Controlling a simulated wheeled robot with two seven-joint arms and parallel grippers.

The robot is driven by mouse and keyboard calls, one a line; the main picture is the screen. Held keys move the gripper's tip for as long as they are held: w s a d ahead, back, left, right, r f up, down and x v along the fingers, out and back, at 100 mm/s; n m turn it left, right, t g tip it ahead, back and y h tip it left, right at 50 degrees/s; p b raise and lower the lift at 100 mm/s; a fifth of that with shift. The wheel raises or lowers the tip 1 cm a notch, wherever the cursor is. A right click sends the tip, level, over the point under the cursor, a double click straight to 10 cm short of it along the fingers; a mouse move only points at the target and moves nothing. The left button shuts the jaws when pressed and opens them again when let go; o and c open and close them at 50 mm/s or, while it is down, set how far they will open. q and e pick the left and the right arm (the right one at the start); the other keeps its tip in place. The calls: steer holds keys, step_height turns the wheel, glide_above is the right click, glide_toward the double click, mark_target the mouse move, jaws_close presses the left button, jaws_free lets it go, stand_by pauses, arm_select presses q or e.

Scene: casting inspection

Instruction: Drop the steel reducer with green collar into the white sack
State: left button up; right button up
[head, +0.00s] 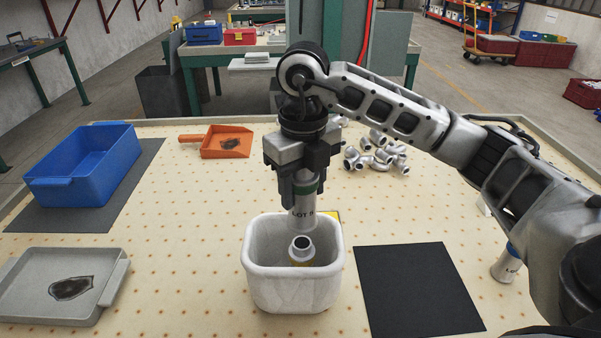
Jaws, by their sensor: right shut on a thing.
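My right gripper (302,187) points straight down and is shut on the steel reducer with green collar (303,212). The green band shows between the jaws, and lettering shows on the metal below it. The reducer is upright over the white sack (266,290), its lower end around the height of the sack's back rim. The sack stands open on the table. Another steel piece (301,247) with a yellowish band stands inside it, just below the held reducer. I cannot tell whether the two touch. My left gripper is not in view.
A black mat (420,290) lies right of the sack. A steel piece with a blue band (507,264) stands at the right by my arm. Pipe fittings (378,152) lie behind, with an orange scoop (226,143). A blue bin (80,170) and grey tray (30,285) are left.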

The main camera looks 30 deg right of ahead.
mark_target(302, 201)
step_height(302, 201, down, 2)
steer(key=shift+f+b, duration=0.25)
steer(key=shift+b, duration=0.55)
steer(key=shift+f, duration=0.3)
steer(key=shift+f+b, duration=0.1)
steer(key=shift+b, duration=0.2)
steer(key=o, duration=1.3)
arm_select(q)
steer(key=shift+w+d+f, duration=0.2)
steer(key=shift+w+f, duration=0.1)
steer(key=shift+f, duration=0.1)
arm_select(e)
steer(key=shift+o, duration=0.6)
step_height(302, 201, up, 15)
steer(key=shift+r+p, duration=0.15)
steer(key=shift+p, duration=1.05)
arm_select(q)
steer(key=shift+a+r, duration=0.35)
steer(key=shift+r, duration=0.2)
arm_select(e)
steer(key=shift+r, duration=0.35)
